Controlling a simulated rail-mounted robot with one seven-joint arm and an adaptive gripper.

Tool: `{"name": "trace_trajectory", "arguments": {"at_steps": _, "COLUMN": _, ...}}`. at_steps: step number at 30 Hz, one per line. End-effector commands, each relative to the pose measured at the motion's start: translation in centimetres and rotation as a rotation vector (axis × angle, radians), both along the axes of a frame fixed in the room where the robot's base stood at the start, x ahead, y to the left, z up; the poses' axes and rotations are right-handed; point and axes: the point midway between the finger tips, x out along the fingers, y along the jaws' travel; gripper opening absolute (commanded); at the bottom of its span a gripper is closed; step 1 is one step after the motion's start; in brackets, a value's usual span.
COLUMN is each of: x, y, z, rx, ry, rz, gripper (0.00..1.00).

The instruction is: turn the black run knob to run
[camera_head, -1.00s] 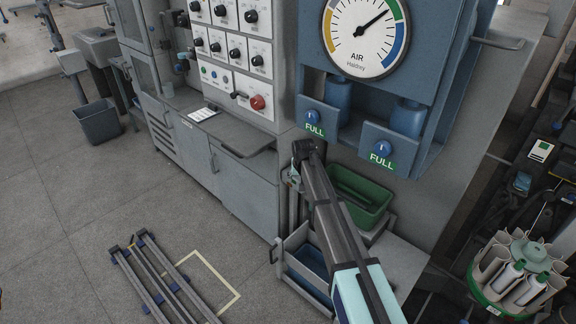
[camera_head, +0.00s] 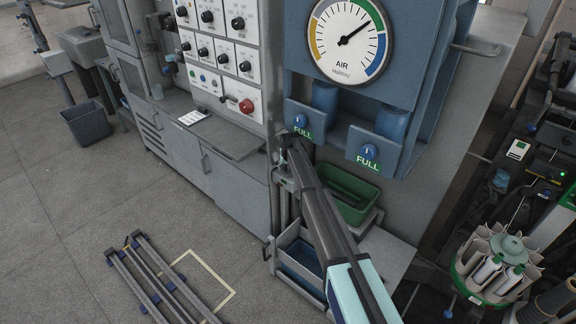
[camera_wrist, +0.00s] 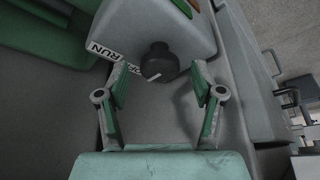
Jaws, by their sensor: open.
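The black run knob (camera_wrist: 158,64) shows in the wrist view, on the face of a light grey box (camera_wrist: 150,25). A pale line on the knob points down and to the left. A white label (camera_wrist: 108,52) beside it reads RUN, and a second word is partly hidden. My gripper (camera_wrist: 158,82) is open, with its green-padded fingers apart on either side of the knob. I cannot tell whether a finger touches it. In the head view my gripper (camera_head: 285,150) is small and dark below the blue air unit, and the knob cannot be made out there.
The blue air unit (camera_head: 425,60) with its gauge (camera_head: 346,40) overhangs my arm. A green bin (camera_head: 352,205) and a grey tray (camera_head: 292,268) are close to the arm. A control panel (camera_head: 215,50) with several knobs is at the left. The floor at the left is mostly open.

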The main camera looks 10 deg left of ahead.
Motion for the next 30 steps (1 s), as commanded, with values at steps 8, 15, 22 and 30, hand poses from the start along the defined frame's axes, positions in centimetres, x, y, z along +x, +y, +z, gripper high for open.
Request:
{"name": "trace_trajectory", "arguments": {"at_steps": 8, "x": 0.11, "y": 0.01, "z": -0.42, "rx": 0.000, "ry": 0.000, "rz": 0.000, "gripper": 0.67}}
{"name": "trace_trajectory", "arguments": {"at_steps": 15, "x": 0.10, "y": 0.01, "z": -0.40, "rx": 0.000, "ry": 0.000, "rz": 0.000, "gripper": 0.11}}
{"name": "trace_trajectory", "arguments": {"at_steps": 22, "x": 0.10, "y": 0.02, "z": -0.43, "rx": 0.000, "ry": 0.000, "rz": -0.003, "gripper": 0.08}}
{"name": "trace_trajectory", "arguments": {"at_steps": 30, "x": 0.13, "y": 0.12, "z": -0.65, "rx": 0.001, "ry": -0.002, "rz": -0.071, "gripper": 0.08}}
